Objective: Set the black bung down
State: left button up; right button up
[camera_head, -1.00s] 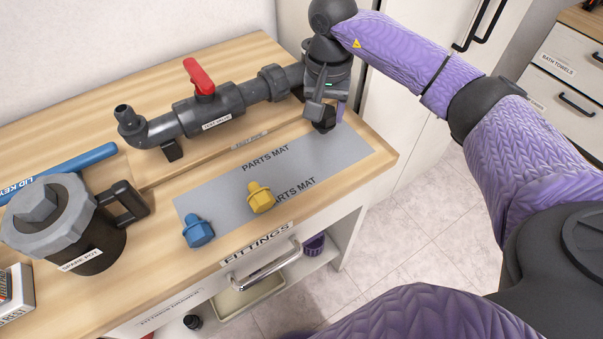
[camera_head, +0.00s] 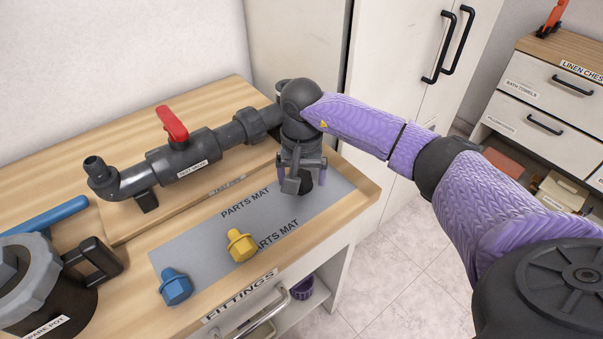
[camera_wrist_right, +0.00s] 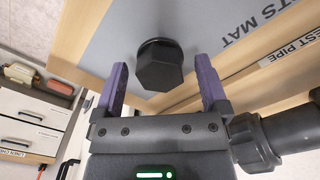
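The black bung (camera_head: 306,183) stands on the grey parts mat (camera_head: 196,238) near its far right end. It also shows in the right wrist view (camera_wrist_right: 160,70), with its hexagonal head towards the camera. My right gripper (camera_head: 301,180) is open above that end of the mat. In the right wrist view its purple fingers (camera_wrist_right: 160,66) are spread on either side of the bung, with a gap on both sides. My left gripper is not in view.
The grey test pipe with its red-handled valve (camera_head: 180,160) runs behind the mat, close to my right gripper. The spare pot (camera_head: 45,290) and a blue lid key (camera_head: 45,215) are at the left. Bare mat lies between the yellow and black bungs.

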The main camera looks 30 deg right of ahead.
aim_at(302, 176)
jog(key=shift+r, duration=0.2)
pick_arm(q)
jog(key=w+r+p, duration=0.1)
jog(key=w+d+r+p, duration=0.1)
jog(key=p, duration=0.1)
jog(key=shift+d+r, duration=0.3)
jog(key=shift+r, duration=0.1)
pick_arm(e)
notch_tip(302, 176, up, 12)
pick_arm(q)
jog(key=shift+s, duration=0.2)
